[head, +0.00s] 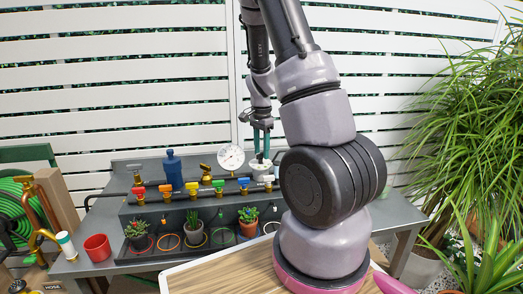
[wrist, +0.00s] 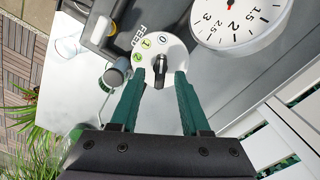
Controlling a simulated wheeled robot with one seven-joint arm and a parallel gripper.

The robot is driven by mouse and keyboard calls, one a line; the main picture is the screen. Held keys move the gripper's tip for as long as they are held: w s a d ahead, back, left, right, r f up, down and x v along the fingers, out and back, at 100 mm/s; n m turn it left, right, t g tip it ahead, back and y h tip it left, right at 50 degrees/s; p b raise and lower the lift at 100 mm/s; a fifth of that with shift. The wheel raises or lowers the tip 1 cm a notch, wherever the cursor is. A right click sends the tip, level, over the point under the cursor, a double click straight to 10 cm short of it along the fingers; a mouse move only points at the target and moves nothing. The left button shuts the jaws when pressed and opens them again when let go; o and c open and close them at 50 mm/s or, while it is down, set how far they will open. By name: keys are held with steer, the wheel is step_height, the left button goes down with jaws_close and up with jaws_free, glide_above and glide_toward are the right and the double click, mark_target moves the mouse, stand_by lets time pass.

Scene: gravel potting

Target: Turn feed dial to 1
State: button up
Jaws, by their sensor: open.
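The feed dial (wrist: 174,48) is a white round plate at top centre in the wrist view, with 0, 1 and 2 on coloured spots and a FEED label beside it. Its black knob (wrist: 160,66) appears to point towards 0. My gripper (wrist: 159,75) is open, with one green finger on each side of the knob. I cannot tell whether either finger touches it. In the head view my gripper (head: 262,137) is above the dial (head: 259,164) at the back right of the bench; the knob is hard to make out there.
A white pressure gauge (head: 231,157) stands close beside the dial; it is large in the wrist view (wrist: 238,22). A pipe with several coloured valves, a blue bottle (head: 173,170), potted plants and a red cup (head: 97,247) are to the left. A white slatted fence (head: 110,75) is behind.

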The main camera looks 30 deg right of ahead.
jaws_close()
steer(key=shift+n, duration=0.3)
steer(key=n, duration=0.3)
steer(key=shift+w, duration=0.1)
steer(key=shift+a+n, duration=0.1)
steer(key=shift+n, duration=2)
jaws_free()
